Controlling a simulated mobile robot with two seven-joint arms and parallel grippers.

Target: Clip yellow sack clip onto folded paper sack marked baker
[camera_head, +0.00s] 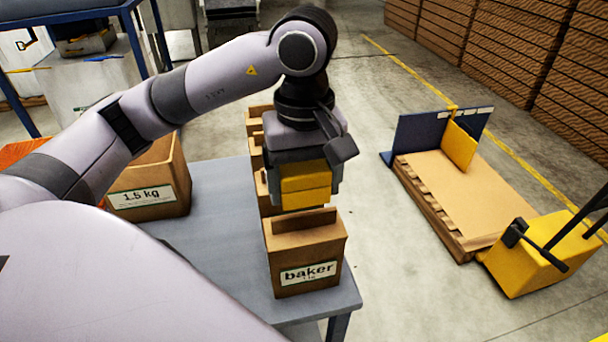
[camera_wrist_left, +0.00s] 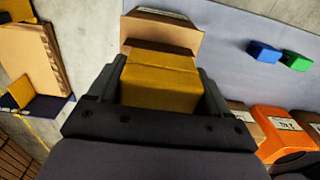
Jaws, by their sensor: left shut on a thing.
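The paper sack marked baker (camera_head: 308,272) stands upright near the front corner of the grey table, its folded top a raised brown strip. My left gripper (camera_head: 304,196) is shut on the yellow sack clip (camera_head: 305,180), directly above the sack top. In the left wrist view the clip (camera_wrist_left: 160,82) fills the space between the fingers (camera_wrist_left: 158,92), and the brown sack top (camera_wrist_left: 160,32) shows just beyond it. Whether the clip touches the fold cannot be told; its lower edge looks close to it. My right gripper is not in view.
More brown sacks (camera_head: 256,120) stand in a row behind. A larger sack marked 1.5 kg (camera_head: 150,190) is at the left. Blue (camera_wrist_left: 264,52) and green (camera_wrist_left: 297,61) clips lie on the table (camera_wrist_left: 225,40). A pallet (camera_head: 465,205) and yellow truck (camera_head: 540,255) are on the floor.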

